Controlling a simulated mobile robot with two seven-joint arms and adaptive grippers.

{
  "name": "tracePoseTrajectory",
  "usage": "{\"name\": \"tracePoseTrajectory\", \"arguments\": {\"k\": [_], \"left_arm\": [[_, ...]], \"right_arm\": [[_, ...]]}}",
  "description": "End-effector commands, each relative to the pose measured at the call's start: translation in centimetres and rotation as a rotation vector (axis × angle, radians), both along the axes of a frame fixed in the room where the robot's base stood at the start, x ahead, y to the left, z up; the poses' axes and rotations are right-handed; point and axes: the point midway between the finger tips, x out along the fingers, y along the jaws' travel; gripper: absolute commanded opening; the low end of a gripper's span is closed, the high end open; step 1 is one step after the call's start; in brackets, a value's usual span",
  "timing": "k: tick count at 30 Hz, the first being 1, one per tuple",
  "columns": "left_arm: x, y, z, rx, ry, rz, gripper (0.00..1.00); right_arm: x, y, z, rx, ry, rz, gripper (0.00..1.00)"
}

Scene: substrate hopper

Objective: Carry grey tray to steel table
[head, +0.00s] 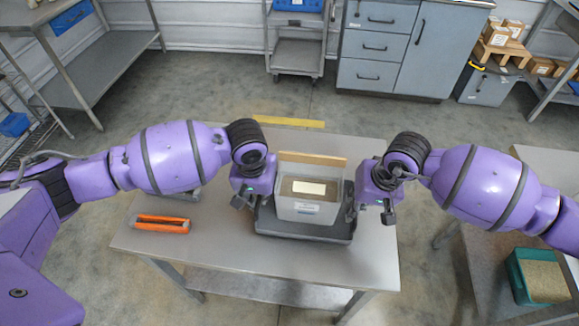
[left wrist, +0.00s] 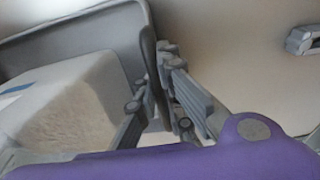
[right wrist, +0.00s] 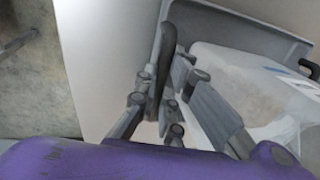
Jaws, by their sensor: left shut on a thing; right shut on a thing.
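The grey tray (head: 302,232) is at the middle of a steel table (head: 225,255) in the head view. A pale hopper-like bin (head: 307,211) with a white label on top stands in the tray. My left gripper (head: 247,204) is shut on the tray's left wall; the wall (left wrist: 146,45) runs between its fingers in the left wrist view. My right gripper (head: 380,208) is shut on the tray's right wall, which also shows between the fingers in the right wrist view (right wrist: 163,60). I cannot tell whether the tray touches the table.
An orange-and-dark item (head: 161,224) lies on the table left of the tray. A second table (head: 490,240) at right holds a teal bin (head: 516,277) of granular material. A cart (head: 296,55), grey cabinets (head: 375,45) and a shelf bench (head: 100,60) stand behind. Floor lies between.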

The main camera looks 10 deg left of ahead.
Motion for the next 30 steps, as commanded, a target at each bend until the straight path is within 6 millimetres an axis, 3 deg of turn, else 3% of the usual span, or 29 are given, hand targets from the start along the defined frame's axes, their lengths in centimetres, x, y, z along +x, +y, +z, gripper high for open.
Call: {"name": "tracePoseTrajectory", "arguments": {"k": [1, 2, 6, 23, 30], "left_arm": [[0.0, 0.8, -0.4, 0.016, 0.002, 0.009, 0.00], [0.0, 0.8, -0.5, 0.017, 0.003, 0.009, 0.08], [0.0, 0.7, -0.4, 0.013, 0.003, 0.008, 0.26], [-0.1, 0.2, 0.0, 0.003, 0.001, 0.001, 0.26], [-0.4, 0.2, 3.9, 0.003, -0.003, 0.000, 0.26]], "right_arm": [[0.1, -0.7, -0.4, -0.015, 0.000, -0.007, 0.00], [0.1, -0.8, -0.5, -0.016, 0.002, -0.007, 0.09], [0.1, -0.6, -0.4, -0.013, 0.002, -0.006, 0.27], [0.0, -0.1, -0.3, -0.002, 0.000, -0.001, 0.27], [0.0, -0.1, -0.3, -0.001, 0.000, -0.001, 0.27]]}}
